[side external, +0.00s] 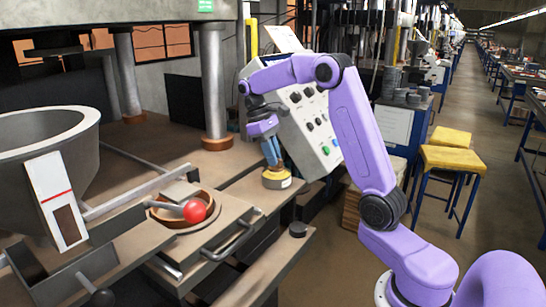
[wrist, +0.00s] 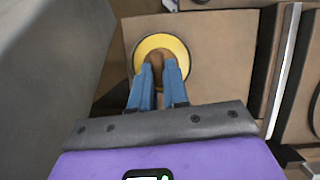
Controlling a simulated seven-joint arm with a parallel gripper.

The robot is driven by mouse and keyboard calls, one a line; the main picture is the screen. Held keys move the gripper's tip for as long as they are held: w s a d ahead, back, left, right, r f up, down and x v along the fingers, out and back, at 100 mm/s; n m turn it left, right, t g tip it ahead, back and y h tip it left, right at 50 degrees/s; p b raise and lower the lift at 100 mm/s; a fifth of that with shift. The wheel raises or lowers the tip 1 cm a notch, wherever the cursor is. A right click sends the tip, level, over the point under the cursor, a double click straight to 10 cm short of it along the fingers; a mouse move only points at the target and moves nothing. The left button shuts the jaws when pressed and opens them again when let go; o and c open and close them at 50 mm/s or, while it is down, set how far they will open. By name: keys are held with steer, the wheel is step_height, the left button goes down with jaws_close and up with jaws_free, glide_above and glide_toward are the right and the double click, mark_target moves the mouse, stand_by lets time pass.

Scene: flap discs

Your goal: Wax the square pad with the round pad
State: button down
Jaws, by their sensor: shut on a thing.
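The round pad (side external: 277,179) is a yellow disc with a pale patch on its side. In the wrist view the round pad (wrist: 179,43) shows as a yellow ring around a brown middle. My gripper (side external: 272,163) has its blue fingers shut on that brown middle; it also shows in the wrist view (wrist: 158,68). The pad is at the bench's right edge, beside the control box; I cannot tell whether it touches the surface. A small grey-tan square block (side external: 180,191), seemingly the square pad, sits on a round brown dish (side external: 174,216), left of my gripper.
A large grey bowl (side external: 40,150) stands at left and a metal post (side external: 212,85) behind. The control box (side external: 310,125) is close to my gripper's right. A small dark disc (side external: 298,229) lies on the front ledge.

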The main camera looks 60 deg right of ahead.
steer(key=shift+r, duration=3.2)
